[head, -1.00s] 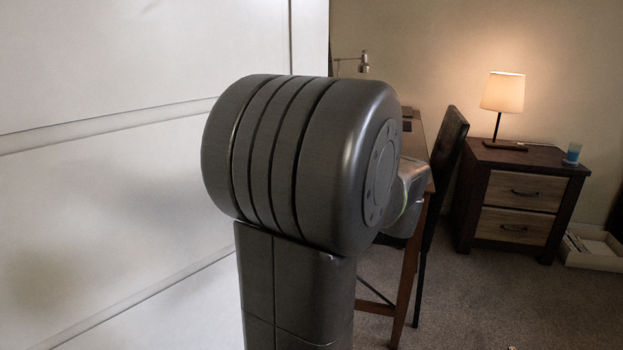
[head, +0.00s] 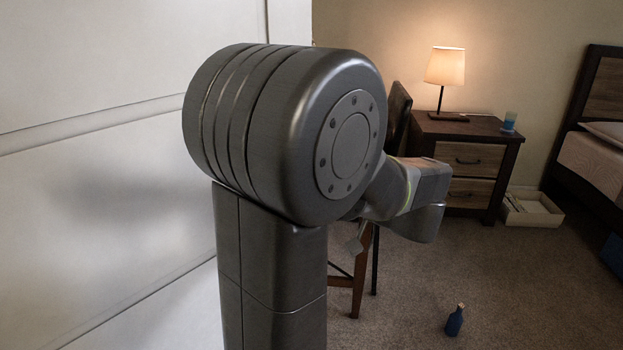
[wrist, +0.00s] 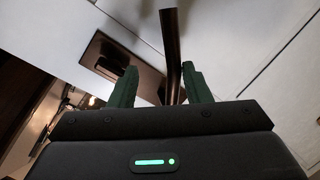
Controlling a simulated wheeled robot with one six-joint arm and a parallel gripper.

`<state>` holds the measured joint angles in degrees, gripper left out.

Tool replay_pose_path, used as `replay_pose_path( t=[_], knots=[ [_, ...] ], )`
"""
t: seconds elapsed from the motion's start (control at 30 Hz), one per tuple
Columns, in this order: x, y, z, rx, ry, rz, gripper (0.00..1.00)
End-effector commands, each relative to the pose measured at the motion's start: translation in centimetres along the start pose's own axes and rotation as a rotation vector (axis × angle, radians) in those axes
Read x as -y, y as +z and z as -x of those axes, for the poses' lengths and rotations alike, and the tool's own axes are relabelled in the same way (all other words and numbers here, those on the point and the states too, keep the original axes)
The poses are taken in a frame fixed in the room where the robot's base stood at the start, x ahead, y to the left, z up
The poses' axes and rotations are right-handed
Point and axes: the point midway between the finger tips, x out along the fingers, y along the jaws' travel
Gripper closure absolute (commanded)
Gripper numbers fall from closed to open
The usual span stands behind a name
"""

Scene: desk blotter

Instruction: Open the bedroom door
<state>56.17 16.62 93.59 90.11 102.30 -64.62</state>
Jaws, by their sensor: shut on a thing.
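The white panelled door (head: 90,70) fills the left side of the head view, with my arm in front of it. In the wrist view, the dark bar-like door handle (wrist: 172,45) runs down from the top edge, with white panel surface (wrist: 235,45) beside it. My gripper (wrist: 159,72) has its green fingers on either side of the bar and is shut on it. The exact contact with the fingers is hard to see. In the head view, my arm hides the handle and the fingers.
A small blue bottle (head: 454,321) stands on the carpet at lower right. A nightstand (head: 470,160) with a lit lamp (head: 445,66), a white box (head: 532,209) and a bed (head: 597,150) stand at the back right. A chair (head: 397,115) is behind my arm. Carpet between is open.

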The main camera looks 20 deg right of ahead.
Motion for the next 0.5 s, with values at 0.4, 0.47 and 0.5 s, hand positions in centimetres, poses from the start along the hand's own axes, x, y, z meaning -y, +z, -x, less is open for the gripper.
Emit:
replay_pose_path(
  t=[0.4,0.47,0.5],
  knots=[
    [-0.19,-0.02,0.46,-0.002,0.004,-0.001,0.63],
    [-0.27,-0.08,0.64,-0.002,0.004,-0.001,0.63],
    [-0.36,-0.14,0.84,-0.002,0.004,-0.001,0.63]
  ],
)
